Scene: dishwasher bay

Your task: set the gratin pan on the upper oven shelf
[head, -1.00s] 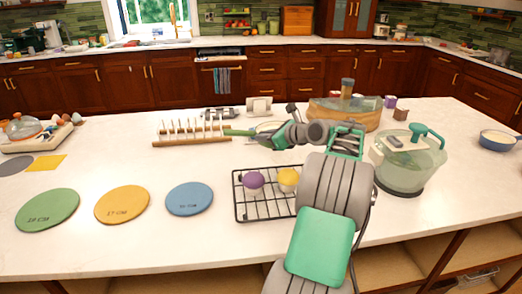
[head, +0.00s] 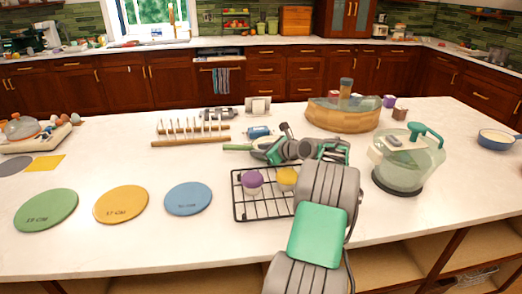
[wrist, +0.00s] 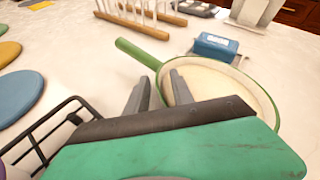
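A shallow round pan with a cream inside, green rim and long green handle, which I take to be the gratin pan, shows in the wrist view (wrist: 240,90). In the head view its handle (head: 237,147) sticks out left of my gripper (head: 272,150), which hides most of the pan. In the wrist view my gripper's fingers (wrist: 160,76) stand on either side of the pan where handle meets rim; the contact itself is not clear. I cannot tell whether the pan touches the counter. No oven or oven shelf is in view.
A black wire rack (head: 240,207) with a purple and a yellow item is close in front. Behind are a blue box (head: 258,132) and a wooden plate rack (head: 190,141). A clear green-handled container (head: 408,165) stands right; a blue pan (head: 496,141) is farther right.

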